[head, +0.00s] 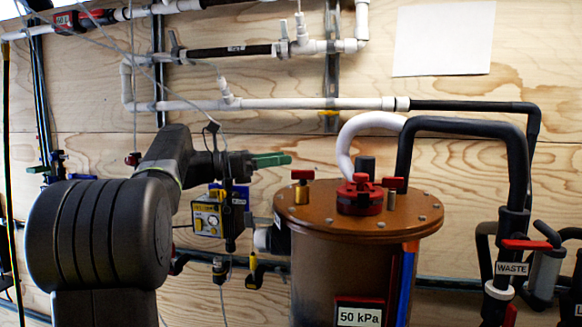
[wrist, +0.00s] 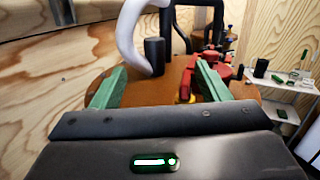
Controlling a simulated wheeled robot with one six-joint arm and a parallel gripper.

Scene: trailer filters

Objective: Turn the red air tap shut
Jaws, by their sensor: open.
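Two small taps with red handles stand on the brown lid of a tank (head: 290,222). The left one (head: 301,175) has a brass body. The right one (head: 392,184) is beyond a red central fitting (head: 359,195). I cannot tell which is the air tap. My gripper (head: 288,160) is open, its green finger just above and left of the left tap. In the wrist view the open gripper (wrist: 160,66) points across the lid. A red handle on a brass base (wrist: 187,82) shows close to the right finger, partly hidden by it. Contact is not clear.
A red-handled WASTE valve (head: 526,245) is at the right.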

